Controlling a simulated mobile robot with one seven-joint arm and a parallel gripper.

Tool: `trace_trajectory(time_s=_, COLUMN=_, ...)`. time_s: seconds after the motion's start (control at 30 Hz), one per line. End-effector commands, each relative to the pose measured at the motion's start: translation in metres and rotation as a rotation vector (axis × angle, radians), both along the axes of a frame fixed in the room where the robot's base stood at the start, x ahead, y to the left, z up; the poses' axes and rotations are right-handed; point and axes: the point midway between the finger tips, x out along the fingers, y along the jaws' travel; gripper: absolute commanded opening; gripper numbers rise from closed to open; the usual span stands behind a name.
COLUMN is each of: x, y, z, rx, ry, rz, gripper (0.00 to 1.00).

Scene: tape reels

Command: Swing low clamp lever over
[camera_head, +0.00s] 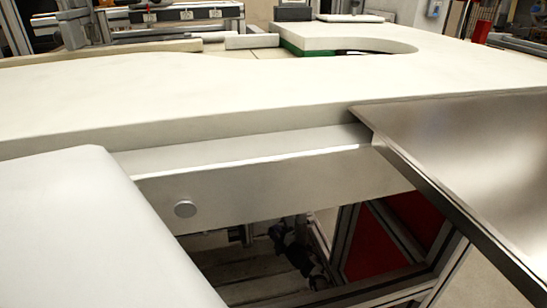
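I cannot make out a clamp lever for certain in the head view. A dark, jointed-looking fitting (292,250) shows low down in the gap under the pale worktop, partly in shadow and too small to identify. No tape reel can be made out.
The broad pale worktop (230,95) is bare, with a curved cutout at the back right. A brushed metal plate (470,165) juts forward at right. Below are metal framing and red panels (375,245). Rail-like equipment (170,14) stands at the back left.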

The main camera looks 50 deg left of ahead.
Motion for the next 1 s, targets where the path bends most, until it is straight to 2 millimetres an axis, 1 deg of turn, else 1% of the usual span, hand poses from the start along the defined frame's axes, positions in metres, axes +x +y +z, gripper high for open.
trace_trajectory(time_s=0.17, x=0.000, y=0.000, z=0.000, rx=0.000, ry=-0.002, rz=0.000, gripper=0.00)
trace_trajectory(time_s=0.27, x=0.001, y=0.000, z=0.007, rx=-0.014, ry=-0.030, rz=0.001, gripper=0.00)
trace_trajectory(time_s=0.43, x=0.004, y=-0.002, z=0.026, rx=-0.088, ry=-0.171, rz=0.002, gripper=0.00)
trace_trajectory(time_s=0.6, x=0.004, y=-0.003, z=0.037, rx=-0.157, ry=-0.302, rz=0.002, gripper=0.00)
trace_trajectory(time_s=0.77, x=0.005, y=-0.003, z=0.039, rx=-0.189, ry=-0.364, rz=0.002, gripper=0.00)
trace_trajectory(time_s=1.0, x=0.004, y=-0.002, z=0.038, rx=-0.192, ry=-0.374, rz=0.004, gripper=0.00)
